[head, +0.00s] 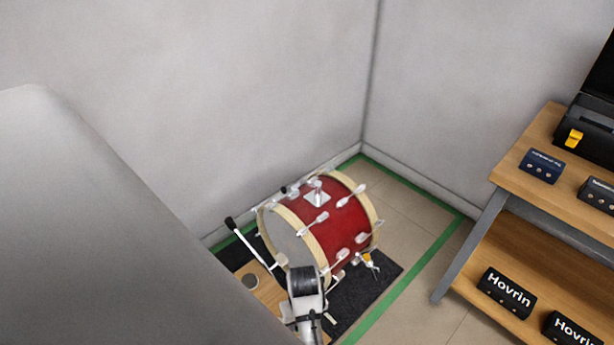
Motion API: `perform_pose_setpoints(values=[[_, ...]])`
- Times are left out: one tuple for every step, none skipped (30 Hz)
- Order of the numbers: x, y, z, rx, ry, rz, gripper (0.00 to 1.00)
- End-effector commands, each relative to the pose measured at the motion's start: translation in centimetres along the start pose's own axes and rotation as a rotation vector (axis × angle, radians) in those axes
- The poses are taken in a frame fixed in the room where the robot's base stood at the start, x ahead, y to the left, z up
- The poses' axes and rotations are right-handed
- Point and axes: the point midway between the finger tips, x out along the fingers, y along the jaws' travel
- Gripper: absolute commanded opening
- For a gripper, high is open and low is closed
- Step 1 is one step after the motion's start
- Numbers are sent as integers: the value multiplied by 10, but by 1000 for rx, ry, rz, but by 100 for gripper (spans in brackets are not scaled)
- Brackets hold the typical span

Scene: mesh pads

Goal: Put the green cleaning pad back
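I cannot make out a green cleaning pad in the head view. The only green I see is a strip of tape (404,291) on the floor. My gripper cannot be made out in this view. A white part with a black cylinder (307,282) stands at the bottom centre, in front of the drum; I cannot tell what it belongs to. A large plain grey surface (95,220) fills the lower left and hides what lies behind it.
A red drum (345,213) lies on its side on a dark mat (386,275) in the corner. At the right, a wooden shelf unit (505,240) holds small dark boxes, including a blue one (541,167) and a black one (506,292). Tiled floor (418,225) is clear between them.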

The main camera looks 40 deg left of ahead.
Motion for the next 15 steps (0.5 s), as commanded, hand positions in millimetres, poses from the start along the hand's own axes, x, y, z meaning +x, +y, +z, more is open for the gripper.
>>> perform_pose_setpoints(values=[[17, -1, 1, -1, -5, -1, 30], [25, -1, 1, -1, -6, -1, 30], [36, 0, 1, -1, -5, -1, 30], [44, 0, 1, -1, -5, -1, 30], [52, 0, 1, -1, -5, -1, 30], [63, 0, 1, -1, -5, -1, 30], [71, 0, 0, -1, -4, -1, 30], [79, 0, 1, -1, -4, -1, 30], [89, 0, 0, 0, -4, -1, 30], [96, 0, 0, 0, -3, -1, 30], [102, 0, 0, 0, -3, -1, 30], [109, 0, 0, 0, -2, -1, 30], [114, 0, 0, 0, -1, -1, 30], [117, 0, 0, 0, -1, 0, 30], [121, 0, -1, 0, 0, 0, 30]])
